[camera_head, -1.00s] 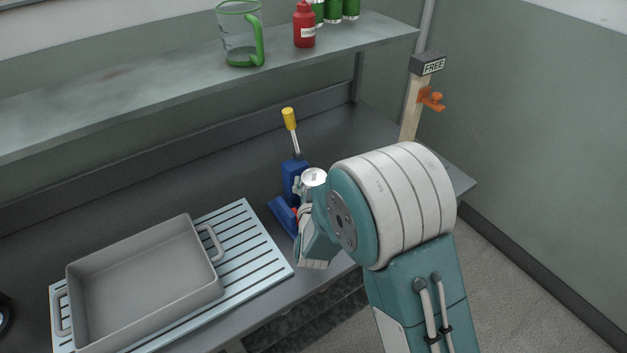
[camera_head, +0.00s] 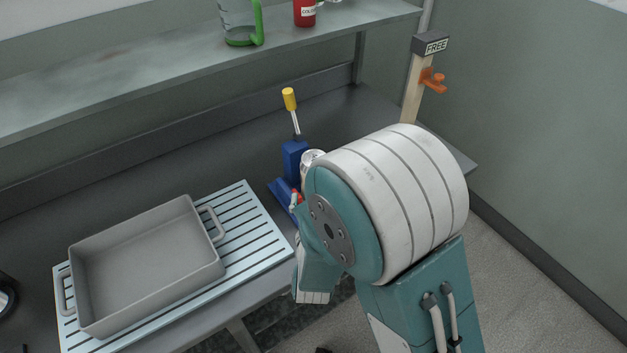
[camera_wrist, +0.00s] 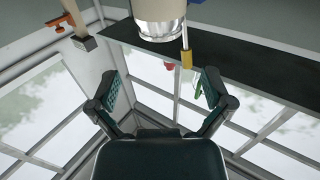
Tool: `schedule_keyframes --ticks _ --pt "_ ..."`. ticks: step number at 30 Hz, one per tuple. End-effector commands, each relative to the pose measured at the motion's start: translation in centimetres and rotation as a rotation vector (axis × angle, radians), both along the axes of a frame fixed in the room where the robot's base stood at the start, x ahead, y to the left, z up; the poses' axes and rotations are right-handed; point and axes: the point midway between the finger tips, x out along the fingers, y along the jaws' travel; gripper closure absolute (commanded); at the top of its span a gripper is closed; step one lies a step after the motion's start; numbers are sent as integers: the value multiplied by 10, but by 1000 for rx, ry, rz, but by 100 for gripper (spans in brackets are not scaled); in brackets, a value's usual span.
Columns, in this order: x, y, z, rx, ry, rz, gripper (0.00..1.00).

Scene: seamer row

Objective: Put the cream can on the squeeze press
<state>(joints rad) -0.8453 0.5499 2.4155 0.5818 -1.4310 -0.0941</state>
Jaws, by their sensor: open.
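The squeeze press (camera_head: 294,158) is blue with a yellow-tipped lever (camera_head: 290,99), upright on the bench. The silver top of the cream can (camera_head: 311,157) shows right beside the press column; my arm hides its lower part, so I cannot tell in this view what it rests on. In the wrist view the can's cream body and silver end (camera_wrist: 160,27) are at the top edge, beside the yellow lever tip (camera_wrist: 187,58). My gripper (camera_wrist: 158,84) is open, its fingers spread and empty, apart from the can. In the head view my wrist mostly hides it.
A grey tray (camera_head: 205,262) sits on a slatted pale-blue rack (camera_head: 250,225) at the left. A shelf above (camera_head: 130,75) holds a green-handled jug (camera_head: 242,25) and a red bottle (camera_head: 304,12). A post marked FREE (camera_head: 415,85) with an orange clamp stands right.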

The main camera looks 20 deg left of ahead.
Motion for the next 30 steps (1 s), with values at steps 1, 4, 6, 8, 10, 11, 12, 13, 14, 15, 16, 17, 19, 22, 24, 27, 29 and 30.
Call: schedule_keyframes --ticks 1,4,6,8,10,11,12,13,14,15,16,17,19,22,24,27,29,30 --pt "-5 -1 0 0 0 2 0" --pt "-10 -2 0 0 0 1 0" --pt "-10 -3 0 0 -1 1 0" --pt "-10 -3 0 0 -1 0 0" --pt "-10 -3 0 1 0 0 0" --pt "-9 -4 1 2 4 -1 0" --pt "-6 -5 3 6 15 -2 0" --pt "-3 -7 6 11 27 -5 0" --pt "0 -10 9 17 44 -7 0" --pt "5 -15 14 25 74 -8 0" --pt "10 -19 19 32 101 -9 0" --pt "14 -24 24 40 130 -8 0" --pt "22 -36 36 52 203 -5 0" --pt "28 -56 53 62 300 1 0" --pt "29 -70 65 62 366 6 0" --pt "25 -93 82 53 454 10 0" --pt "19 -108 91 42 503 11 0" --pt "14 -119 97 34 537 10 0"
